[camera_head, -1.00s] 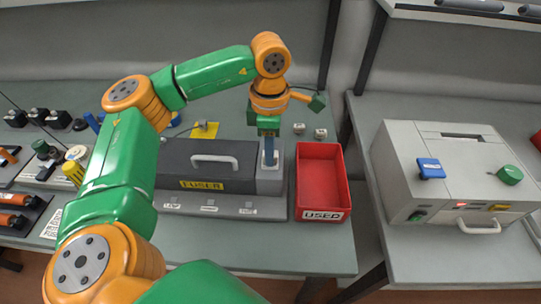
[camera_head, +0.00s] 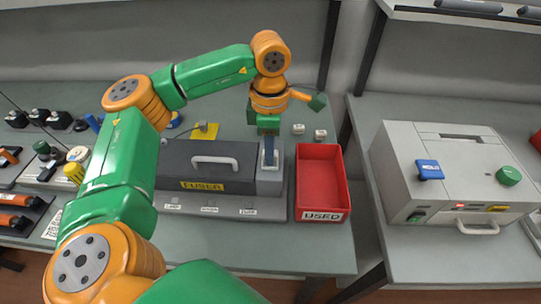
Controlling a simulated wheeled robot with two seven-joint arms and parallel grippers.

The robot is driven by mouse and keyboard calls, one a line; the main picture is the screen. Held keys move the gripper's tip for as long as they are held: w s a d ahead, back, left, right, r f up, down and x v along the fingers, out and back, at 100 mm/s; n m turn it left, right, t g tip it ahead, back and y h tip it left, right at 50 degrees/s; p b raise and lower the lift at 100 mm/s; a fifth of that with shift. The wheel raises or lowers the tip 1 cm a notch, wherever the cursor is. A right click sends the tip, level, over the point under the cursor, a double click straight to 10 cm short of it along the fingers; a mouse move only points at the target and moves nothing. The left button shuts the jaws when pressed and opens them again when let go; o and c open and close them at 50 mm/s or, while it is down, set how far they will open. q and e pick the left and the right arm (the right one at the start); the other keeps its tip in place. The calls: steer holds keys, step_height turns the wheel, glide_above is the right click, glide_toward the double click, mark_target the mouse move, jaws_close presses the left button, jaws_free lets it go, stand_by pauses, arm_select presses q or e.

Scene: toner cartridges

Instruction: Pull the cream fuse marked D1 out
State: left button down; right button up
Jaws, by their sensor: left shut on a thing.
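My left gripper (camera_head: 268,160) points straight down at the grey block on the right end of the dark unit labelled FUSER (camera_head: 215,165). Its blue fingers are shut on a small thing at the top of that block. The thing is mostly hidden by the fingers, and no D1 mark can be read. Two small cream pieces, a left one (camera_head: 299,129) and a right one (camera_head: 320,134), lie on the table behind the red bin, apart from the gripper. Their marks are too small to read. My right gripper is not in view.
A red bin labelled USED (camera_head: 319,180) stands right beside the fuser unit and looks empty. A grey printer (camera_head: 450,170) sits on the right-hand table across a gap. Black-knobbed parts (camera_head: 38,117) and orange-ended parts (camera_head: 12,222) lie at far left. The table front is clear.

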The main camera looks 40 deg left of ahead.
arm_select(q)
steer(key=shift+r+p, duration=0.65)
steer(key=shift+r, duration=0.2)
steer(key=shift+r+p, duration=0.4)
steer(key=shift+r, duration=0.1)
steer(key=shift+r+p, duration=0.7)
steer(key=shift+r, duration=0.15)
step_height(320, 180, up, 4)
steer(key=p, duration=0.3)
stand_by(0.5)
